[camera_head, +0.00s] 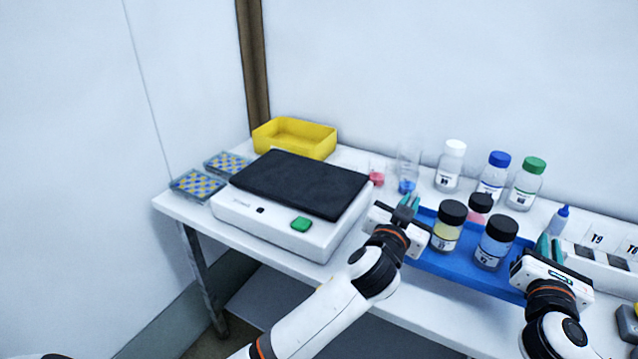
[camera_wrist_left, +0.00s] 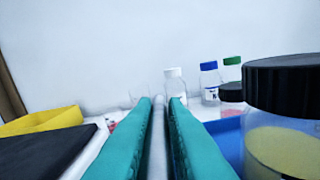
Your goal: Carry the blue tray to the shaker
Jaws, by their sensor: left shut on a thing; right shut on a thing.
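The blue tray (camera_head: 470,274) is on the right side of the white table, with its near side by the front edge. It carries three black-capped jars: a yellow one (camera_head: 447,237), a pale blue one (camera_head: 493,253) and a pink one (camera_head: 479,206) behind. My left gripper (camera_head: 408,208) is shut on the tray's left end; its teal fingers (camera_wrist_left: 160,115) close around a thin grey piece. My right gripper (camera_head: 549,248) is shut on the tray's right end. I cannot tell whether the tray touches the table. The shaker (camera_head: 262,227), white with a black platform (camera_head: 300,184) and green button, stands to the left.
A yellow bin (camera_head: 294,138) is behind the shaker, and two patterned racks (camera_head: 197,186) are at its left. Small beakers (camera_head: 407,174) and bottles with white, blue and green caps (camera_head: 526,184) stand behind the tray. A white rack (camera_head: 602,262) is at the right. The shaker's platform is empty.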

